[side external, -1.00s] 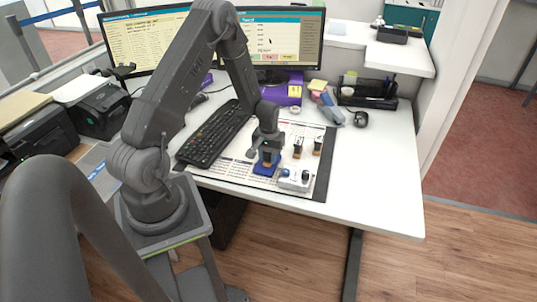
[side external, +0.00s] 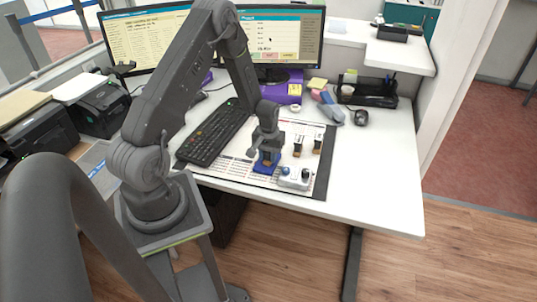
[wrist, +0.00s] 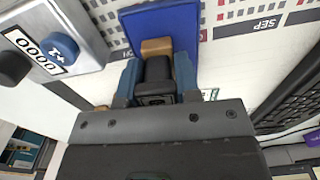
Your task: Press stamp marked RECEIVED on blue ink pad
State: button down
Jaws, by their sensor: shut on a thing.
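My gripper (side external: 267,150) is shut on a stamp, low over the desk. In the wrist view, my gripper (wrist: 157,78) has one finger on each side of the stamp's dark handle. The stamp (wrist: 157,47) has a tan wooden block at its far end, over the near edge of the blue ink pad (wrist: 163,22). The pad (side external: 262,169) also shows under my gripper in the side view. I cannot tell whether the stamp's face touches the pad. No RECEIVED marking is readable on the stamp; its face is hidden.
Two other stamps (side external: 298,146) (side external: 318,143) stand right of my gripper. A pale numbering device (side external: 295,178) with knobs is close by the pad. A black keyboard (side external: 215,135) lies to the left. The desk's right side (side external: 375,185) is clear.

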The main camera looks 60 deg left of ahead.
jog(key=shift+r, duration=2.95)
